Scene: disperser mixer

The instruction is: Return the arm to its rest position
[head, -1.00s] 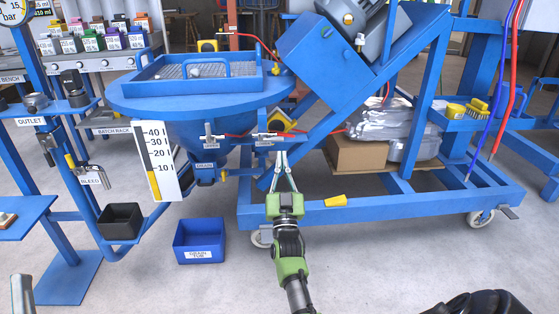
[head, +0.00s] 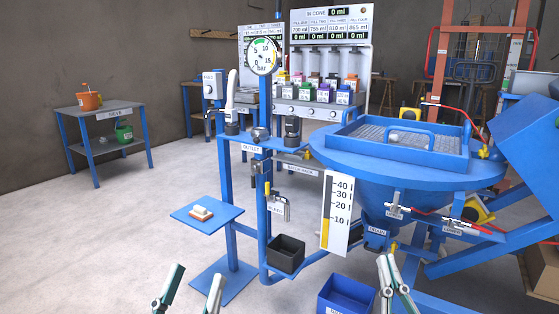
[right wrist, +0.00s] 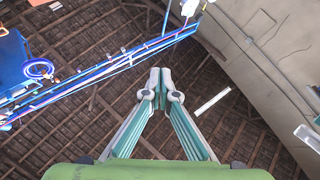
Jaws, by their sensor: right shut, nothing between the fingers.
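My right gripper (head: 385,260) is at the bottom of the head view, in front of the mixer, its fingers pointing up with tips together. In the right wrist view its fingertips (right wrist: 161,75) meet with nothing between them, against the roof beams. My left gripper (head: 198,275) is at the bottom, left of the blue tub; its two fingers stand apart with nothing between them. The palms and arms of both are below the head view.
The blue mixer bowl (head: 400,180) with red-handled valves (head: 465,226) stands beyond my right gripper. A blue drain tub (head: 346,296), a black bin (head: 286,253) and a level scale (head: 336,212) are close by. A small blue table (head: 207,222) stands left. Open floor (head: 130,225) lies further left.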

